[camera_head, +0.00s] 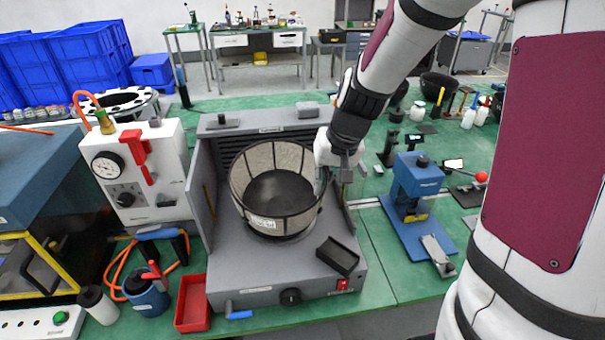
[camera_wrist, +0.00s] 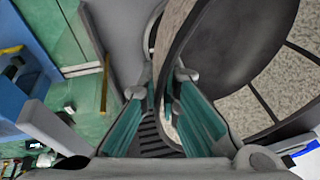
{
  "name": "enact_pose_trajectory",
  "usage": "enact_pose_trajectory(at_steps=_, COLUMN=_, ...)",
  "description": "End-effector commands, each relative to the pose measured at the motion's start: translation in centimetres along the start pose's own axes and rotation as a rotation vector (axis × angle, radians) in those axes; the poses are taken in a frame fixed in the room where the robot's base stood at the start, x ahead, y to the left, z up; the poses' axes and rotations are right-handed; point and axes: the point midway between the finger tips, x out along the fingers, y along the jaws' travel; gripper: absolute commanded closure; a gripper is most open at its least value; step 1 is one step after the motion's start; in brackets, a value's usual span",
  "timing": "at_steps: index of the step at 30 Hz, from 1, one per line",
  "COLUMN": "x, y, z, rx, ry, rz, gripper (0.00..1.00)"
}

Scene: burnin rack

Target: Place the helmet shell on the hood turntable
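The helmet shell appears to be the round, open-topped shell with pale speckled panels and dark ribs (camera_head: 243,180). It stands open side up inside the grey hood (camera_head: 225,262), and its inside shows large in the wrist view (camera_wrist: 287,85). The hood turntable is mostly hidden; a dark round edge (camera_head: 285,236) shows under the shell. I cannot tell whether the shell touches it. My gripper (camera_head: 330,172) is at the shell's right rim. In the wrist view its teal fingers (camera_wrist: 163,100) are on both sides of the rim wall and look closed on it.
The hood has walls at its back and sides and an open front. A small black tray (camera_head: 338,256) lies at its front right. A white gauge unit (camera_head: 137,170) stands left, a blue press (camera_head: 412,190) right. A red bin (camera_head: 193,303) is at the front left.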

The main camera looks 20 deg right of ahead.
Motion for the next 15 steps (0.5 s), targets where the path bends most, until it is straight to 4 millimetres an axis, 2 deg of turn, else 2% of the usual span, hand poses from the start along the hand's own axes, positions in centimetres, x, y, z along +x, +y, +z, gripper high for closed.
enact_pose_trajectory(at_steps=3, x=0.8, y=-0.2, z=-2.7, rx=-0.003, ry=0.0, rz=-0.001, gripper=1.0)
enact_pose_trajectory(at_steps=8, x=1.7, y=-0.4, z=-5.8, rx=-0.002, ry=-0.001, rz=0.0, gripper=1.0)
enact_pose_trajectory(at_steps=12, x=3.6, y=0.0, z=-4.9, rx=0.001, ry=-0.004, rz=0.0, gripper=1.0)
enact_pose_trajectory(at_steps=15, x=4.3, y=0.1, z=-4.8, rx=-0.001, ry=-0.002, rz=0.0, gripper=1.0)
